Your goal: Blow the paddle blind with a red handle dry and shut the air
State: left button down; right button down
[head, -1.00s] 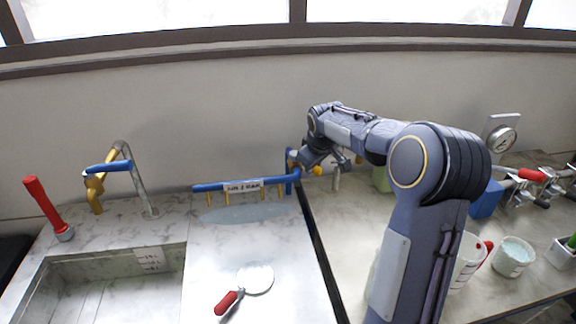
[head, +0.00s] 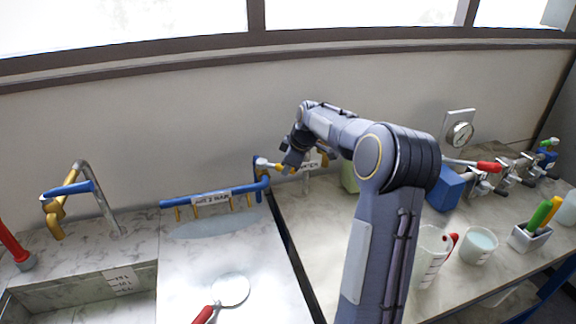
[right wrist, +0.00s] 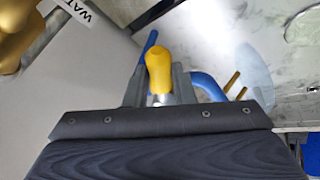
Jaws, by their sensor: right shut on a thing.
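The paddle blind (head: 231,290) has a pale round disc and a red handle (head: 203,315). It lies flat on the marble top in the head view, its handle cut by the bottom edge. A blue air pipe (head: 205,194) with several brass nozzles runs behind it. My right gripper (right wrist: 158,78) is shut on the valve's yellow handle (right wrist: 158,65), at the right end of that pipe. In the head view the wrist partly hides the valve. My left gripper is not in view. I cannot tell whether the disc is wet.
A sink (head: 85,285) with a blue-handled tap (head: 68,188) is on the left. A bluish patch (head: 210,226) lies under the nozzles. The marble around the disc is clear.

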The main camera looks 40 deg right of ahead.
jog(key=shift+r, duration=0.1)
jog(key=c, duration=1.2)
grip_release()
jog(key=b+v, duration=0.1)
jog(key=v, duration=0.6)
jog(key=shift+s+r, duration=0.15)
jog(key=shift+r, duration=0.2)
jog(key=shift+c, duration=0.4)
